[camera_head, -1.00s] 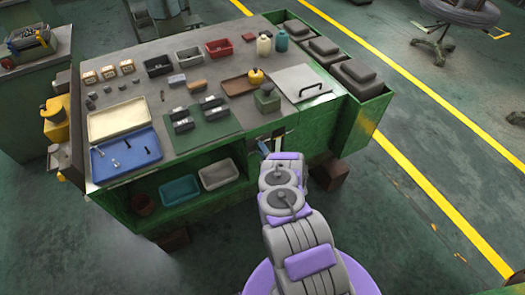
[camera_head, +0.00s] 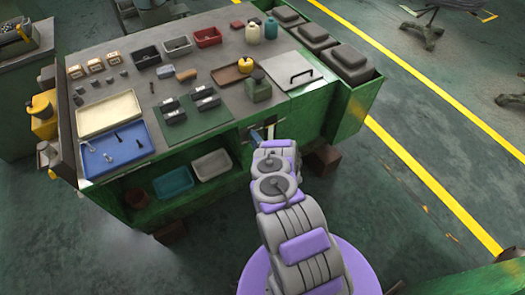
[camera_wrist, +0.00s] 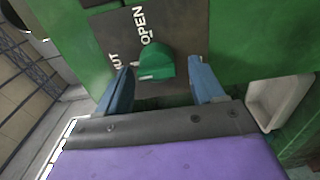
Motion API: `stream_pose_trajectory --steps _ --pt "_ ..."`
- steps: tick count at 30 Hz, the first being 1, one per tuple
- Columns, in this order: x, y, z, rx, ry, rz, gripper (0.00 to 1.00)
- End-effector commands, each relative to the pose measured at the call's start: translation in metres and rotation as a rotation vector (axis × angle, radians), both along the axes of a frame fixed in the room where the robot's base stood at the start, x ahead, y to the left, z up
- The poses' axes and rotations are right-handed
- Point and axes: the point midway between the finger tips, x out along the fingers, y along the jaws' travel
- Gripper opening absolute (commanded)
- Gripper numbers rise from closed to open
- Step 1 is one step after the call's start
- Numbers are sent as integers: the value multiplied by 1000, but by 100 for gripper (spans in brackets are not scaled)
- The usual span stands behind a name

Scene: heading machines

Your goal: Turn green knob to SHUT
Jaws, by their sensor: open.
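The green knob (camera_wrist: 155,65) is on a dark plate (camera_wrist: 118,38) with white lettering, fixed to the green bench front. In the wrist view OPEN reads above the knob and part of SHUT shows to its left. A light line on the knob points left, roughly toward the SHUT lettering. My gripper (camera_wrist: 158,84) is open, with one blue finger on each side of the knob and the knob between or just beyond the tips. I cannot tell whether either finger touches it. In the head view my gripper (camera_head: 257,135) is at the bench front, and the knob is hidden.
The bench top (camera_head: 222,90) carries bins, a blue tray (camera_head: 118,165), a green mat (camera_head: 215,118) and a flat lidded panel (camera_head: 290,73). A white bin (camera_wrist: 280,100) sits on the shelf right of my gripper in the wrist view. Open floor lies to the right.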

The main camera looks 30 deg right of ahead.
Motion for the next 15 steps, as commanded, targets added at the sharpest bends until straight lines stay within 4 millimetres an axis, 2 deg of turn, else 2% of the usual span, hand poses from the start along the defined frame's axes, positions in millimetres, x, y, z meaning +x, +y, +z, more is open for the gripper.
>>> stream_pose_trajectory --steps 5,15 --pt "-29 -2 0 2 4 -4 68" --pt "-105 -4 -2 2 4 -4 68"
